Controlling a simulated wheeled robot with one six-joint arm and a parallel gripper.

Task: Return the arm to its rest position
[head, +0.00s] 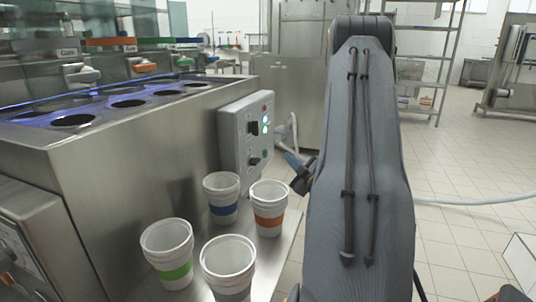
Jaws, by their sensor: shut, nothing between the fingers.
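My arm stands upright right of centre, its grey link with two dark cables filling the view from the bottom to the dark elbow joint at the top. The rest of the arm is mostly hidden behind this link. My gripper (293,161) shows only in part, past the link's left edge, shut and with nothing held. It is behind and above the cups, apart from them, near the control box (247,130).
Cups with blue (222,197), orange (269,209), green (168,254) and grey (229,269) bands stand on a steel shelf (286,240) beside the steel machine (120,170). A pale hose (475,201) crosses at right. Tiled floor (455,165) there is mostly open before a rack (425,60).

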